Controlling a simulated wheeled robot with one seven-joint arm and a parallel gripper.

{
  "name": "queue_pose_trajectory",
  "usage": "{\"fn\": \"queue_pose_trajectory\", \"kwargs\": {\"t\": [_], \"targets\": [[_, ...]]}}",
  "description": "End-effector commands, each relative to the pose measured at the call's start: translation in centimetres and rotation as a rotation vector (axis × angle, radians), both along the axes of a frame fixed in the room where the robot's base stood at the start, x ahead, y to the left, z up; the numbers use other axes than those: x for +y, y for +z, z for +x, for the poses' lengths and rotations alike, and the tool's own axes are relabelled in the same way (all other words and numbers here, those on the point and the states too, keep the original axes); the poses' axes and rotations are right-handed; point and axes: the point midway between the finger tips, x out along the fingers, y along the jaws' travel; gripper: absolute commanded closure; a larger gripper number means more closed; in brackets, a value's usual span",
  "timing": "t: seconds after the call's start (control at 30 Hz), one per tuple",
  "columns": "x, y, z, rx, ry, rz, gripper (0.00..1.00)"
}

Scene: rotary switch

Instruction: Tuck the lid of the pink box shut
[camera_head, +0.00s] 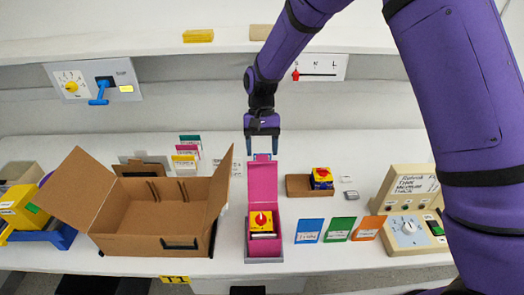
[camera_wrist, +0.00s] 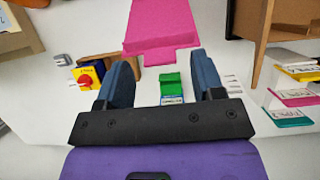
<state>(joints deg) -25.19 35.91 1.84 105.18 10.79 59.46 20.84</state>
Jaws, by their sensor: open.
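The pink box (camera_head: 249,225) stands open near the front of the table, with a yellow block with a red knob (camera_head: 261,222) inside. Its pink lid (camera_head: 263,181) stands raised at the back of the box, with a narrower flap (camera_head: 262,157) at its top. My gripper (camera_head: 262,152) is open and empty, pointing down at the lid's top edge, with one finger on each side of the flap. In the wrist view the lid (camera_wrist: 162,20) lies ahead of my open fingers (camera_wrist: 165,60). I cannot tell whether they touch the flap.
A large open cardboard box (camera_head: 140,240) stands left, its right flap close to the pink box. A small brown tray (camera_head: 298,186) with a yellow-and-blue block is right of the lid. Coloured cards (camera_head: 338,229) and a beige panel (camera_head: 405,230) stand further right. A shelf (camera_head: 150,40) runs above.

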Motion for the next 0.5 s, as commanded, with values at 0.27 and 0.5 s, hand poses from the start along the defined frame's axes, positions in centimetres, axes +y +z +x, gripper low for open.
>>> {"fn": "queue_pose_trajectory", "kwargs": {"t": [0.27,0.5], "targets": [[0.02,-1.00,-0.45,0.000,0.000,0.000,0.38],[0.01,-0.99,-0.43,-0.001,0.000,0.000,0.52]]}}
